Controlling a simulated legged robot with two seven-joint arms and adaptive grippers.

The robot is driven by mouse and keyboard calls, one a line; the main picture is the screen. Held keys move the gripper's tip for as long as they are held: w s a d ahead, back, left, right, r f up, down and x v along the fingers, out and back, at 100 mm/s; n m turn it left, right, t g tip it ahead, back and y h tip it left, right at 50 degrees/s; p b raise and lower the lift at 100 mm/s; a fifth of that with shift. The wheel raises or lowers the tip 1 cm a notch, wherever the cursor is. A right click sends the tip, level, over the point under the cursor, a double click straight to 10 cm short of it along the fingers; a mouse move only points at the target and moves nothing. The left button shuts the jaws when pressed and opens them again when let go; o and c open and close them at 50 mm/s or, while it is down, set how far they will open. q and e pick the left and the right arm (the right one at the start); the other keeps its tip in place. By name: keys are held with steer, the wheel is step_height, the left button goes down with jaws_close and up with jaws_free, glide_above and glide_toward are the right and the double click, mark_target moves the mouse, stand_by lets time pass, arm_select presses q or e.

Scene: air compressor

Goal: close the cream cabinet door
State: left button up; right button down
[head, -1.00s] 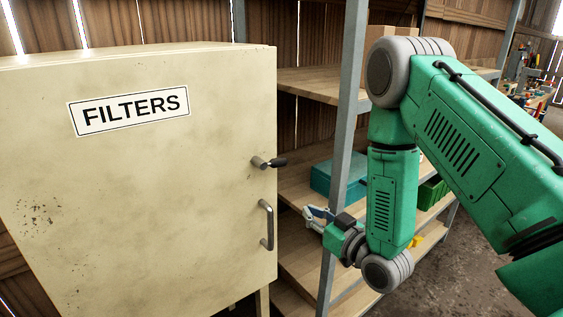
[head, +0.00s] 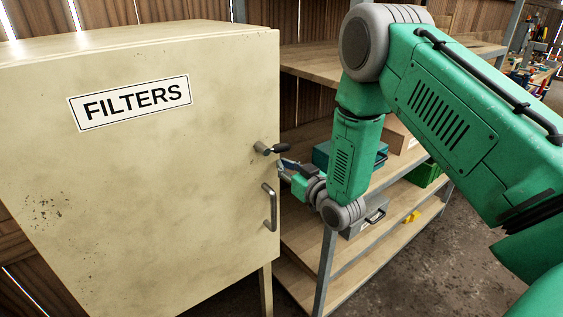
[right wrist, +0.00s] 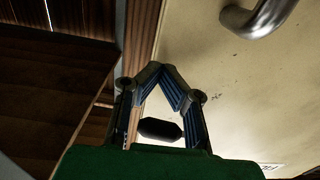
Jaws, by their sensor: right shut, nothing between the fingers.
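The cream cabinet door (head: 150,170) fills the left of the head view, with a FILTERS label. It looks flush with the cabinet, with no clear gap in view. Near its right edge are a lever latch with a dark grip (head: 272,149) and a D-shaped metal handle (head: 270,207). My right gripper (head: 284,166) is just right of the door's edge, under the lever grip. Contact cannot be told. In the right wrist view my gripper (right wrist: 161,70) is shut and empty, fingertips together beside the cream surface (right wrist: 240,75). My left gripper is out of view.
Open wooden shelves (head: 365,215) on metal posts stand right of the cabinet, behind my right arm. They hold a teal box (head: 322,155), a green bin (head: 424,173) and a grey case (head: 364,222). Bare floor (head: 450,260) lies to the right.

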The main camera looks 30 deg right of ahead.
mark_target(276, 158)
steer(key=shift+w, duration=0.45)
steer(key=shift+w, duration=0.1)
steer(key=w+b, duration=0.1)
steer(key=w, duration=0.2)
steer(key=shift+n+y, duration=0.3)
steer(key=shift+y, duration=0.1)
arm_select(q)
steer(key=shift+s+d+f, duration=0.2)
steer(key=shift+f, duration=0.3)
